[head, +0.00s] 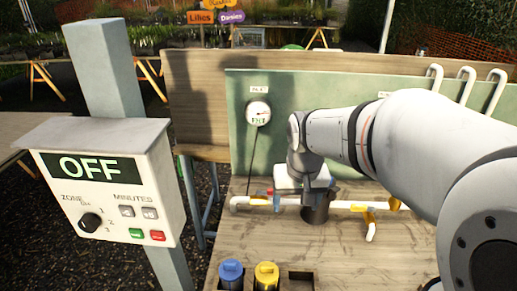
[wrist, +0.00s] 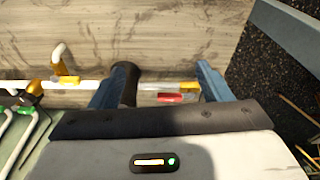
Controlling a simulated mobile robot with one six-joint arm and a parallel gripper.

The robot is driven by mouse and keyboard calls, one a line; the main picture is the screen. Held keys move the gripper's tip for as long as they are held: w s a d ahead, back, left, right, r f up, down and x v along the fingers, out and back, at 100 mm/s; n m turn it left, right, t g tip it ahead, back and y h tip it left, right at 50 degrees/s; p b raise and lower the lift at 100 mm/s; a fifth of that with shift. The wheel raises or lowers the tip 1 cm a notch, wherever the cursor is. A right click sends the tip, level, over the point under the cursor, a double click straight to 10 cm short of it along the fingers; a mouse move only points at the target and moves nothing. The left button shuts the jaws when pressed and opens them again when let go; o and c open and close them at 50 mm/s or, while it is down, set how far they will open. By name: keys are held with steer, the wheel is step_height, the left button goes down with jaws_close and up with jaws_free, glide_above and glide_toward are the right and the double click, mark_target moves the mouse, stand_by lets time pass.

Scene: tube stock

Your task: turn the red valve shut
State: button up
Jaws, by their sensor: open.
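The red valve (head: 270,191) is a small red handle on the white pipe (head: 342,204) that runs along the bench, near the pipe's left end in the head view. In the wrist view the red valve (wrist: 170,97) shows between the two blue-grey fingers of my gripper (wrist: 160,76), closer to the right finger. The fingers are spread apart with nothing gripped. Whether either finger touches the valve or pipe I cannot tell.
A dark cylinder (head: 316,208) stands at the pipe, beside my left finger in the wrist view. Yellow fittings (head: 368,216) sit further along. A round gauge (head: 258,113) is on the green panel. Blue (head: 231,272) and yellow (head: 266,274) capped containers stand in front.

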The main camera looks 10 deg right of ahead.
steer(key=shift+m+g, duration=0.7)
steer(key=shift+g, duration=0.2)
steer(key=w+f+p, duration=0.1)
steer(key=w+f, duration=0.1)
steer(key=w, duration=0.4)
steer(key=w+f+p, duration=0.1)
steer(key=w+p, duration=0.1)
steer(key=w, duration=0.5)
steer(key=w+f+p, duration=0.1)
steer(key=w+f, duration=0.1)
steer(key=w, duration=0.5)
steer(key=shift+w+d+f, duration=0.1)
steer(key=shift+w+f, duration=0.05)
steer(key=shift+f, duration=0.2)
steer(key=shift+w+f+p, duration=0.15)
steer(key=shift+f+p, duration=0.15)
steer(key=shift+p, duration=0.05)
step_height(320, 180, down, 8)
steer(key=shift+r+p, duration=0.2)
steer(key=shift+p, duration=0.6)
steer(key=shift+c, duration=0.3)
